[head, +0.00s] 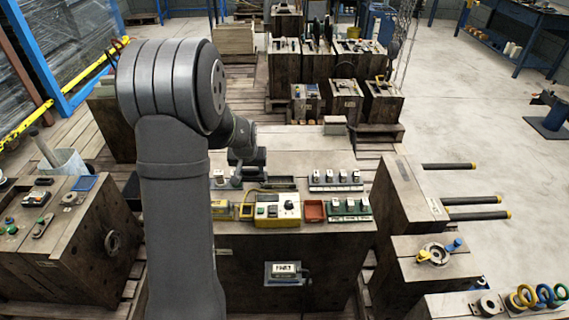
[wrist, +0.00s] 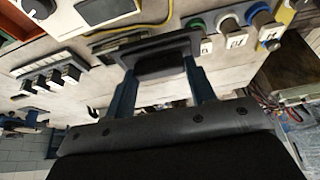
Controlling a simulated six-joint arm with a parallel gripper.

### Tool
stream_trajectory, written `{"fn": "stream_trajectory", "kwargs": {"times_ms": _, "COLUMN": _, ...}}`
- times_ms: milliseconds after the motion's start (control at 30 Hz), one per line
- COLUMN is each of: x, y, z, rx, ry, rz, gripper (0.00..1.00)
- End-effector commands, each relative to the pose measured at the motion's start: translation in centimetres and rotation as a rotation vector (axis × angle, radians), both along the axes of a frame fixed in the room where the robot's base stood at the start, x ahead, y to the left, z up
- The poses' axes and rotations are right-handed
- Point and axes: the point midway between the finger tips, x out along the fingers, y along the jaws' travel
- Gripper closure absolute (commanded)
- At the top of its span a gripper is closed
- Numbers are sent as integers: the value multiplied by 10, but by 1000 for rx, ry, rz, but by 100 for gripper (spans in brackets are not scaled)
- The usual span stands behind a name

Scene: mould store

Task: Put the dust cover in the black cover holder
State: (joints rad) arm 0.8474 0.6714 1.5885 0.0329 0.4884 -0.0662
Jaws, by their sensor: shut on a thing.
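My gripper (wrist: 159,68) is shut on a dark, flanged cover, the dust cover (wrist: 160,61), which spans between its two blue fingers in the wrist view. In the head view my gripper (head: 248,174) points down over the back of the middle bench block, and the cover is too small and hidden to make out there. The black cover holder (head: 283,183) is a shallow dark tray behind the yellow control box. In the wrist view the holder (wrist: 116,44) shows partly behind the cover. I cannot tell whether the two touch.
The yellow control box (head: 278,209) stands in front of the holder, with a red tray (head: 314,211) to its right. A rail of white switches (head: 336,181) lies right of the holder. Several coloured-collared parts (wrist: 230,28) stand close beside the cover in the wrist view.

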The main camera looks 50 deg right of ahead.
Motion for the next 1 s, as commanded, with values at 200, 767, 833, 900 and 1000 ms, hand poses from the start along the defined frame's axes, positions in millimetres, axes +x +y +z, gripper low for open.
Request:
{"fn": "stream_trajectory", "kwargs": {"times_ms": 200, "x": 54, "y": 77, "z": -10, "rx": -1, "ry": 2, "rz": 12, "gripper": 73}}
{"fn": "stream_trajectory", "kwargs": {"times_ms": 767, "x": 111, "y": 207, "z": -23, "rx": -1, "ry": 1, "rz": 23, "gripper": 73}}
{"fn": "stream_trajectory", "kwargs": {"times_ms": 833, "x": 112, "y": 210, "z": -24, "rx": 1, "ry": 1, "rz": 22, "gripper": 73}}
{"fn": "stream_trajectory", "kwargs": {"times_ms": 900, "x": 112, "y": 212, "z": -26, "rx": 1, "ry": 1, "rz": 21, "gripper": 73}}
{"fn": "stream_trajectory", "kwargs": {"times_ms": 1000, "x": 112, "y": 211, "z": -32, "rx": 0, "ry": 2, "rz": 21, "gripper": 73}}
